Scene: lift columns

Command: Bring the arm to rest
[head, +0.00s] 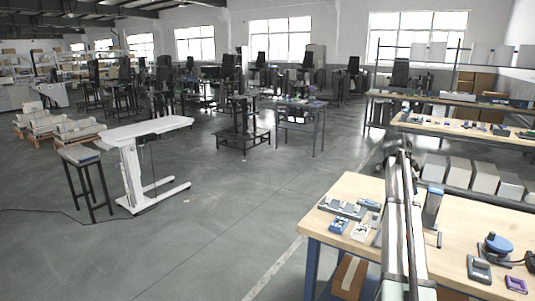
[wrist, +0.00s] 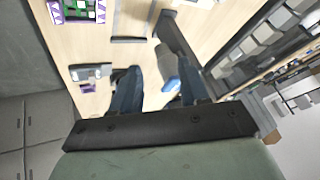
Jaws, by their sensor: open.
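My gripper (wrist: 160,68) shows in the wrist view with its two dark blue fingers spread apart. It is open, and I see nothing clamped between the fingers. A grey upright column with a blue end (wrist: 170,85) shows between and beyond the fingers; I cannot tell how far away it is. In the head view my arm reaches forward over the wooden workbench (head: 340,190), and its end hides the gripper's fingers. A grey-blue upright column (head: 432,208) stands on the bench just right of my arm.
The bench holds small parts left of my arm, including a blue block (head: 338,225). At right are a blue round device (head: 497,245), a grey block (head: 479,269) and a purple piece (head: 516,284). Shelves with grey boxes (head: 460,170) stand behind.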

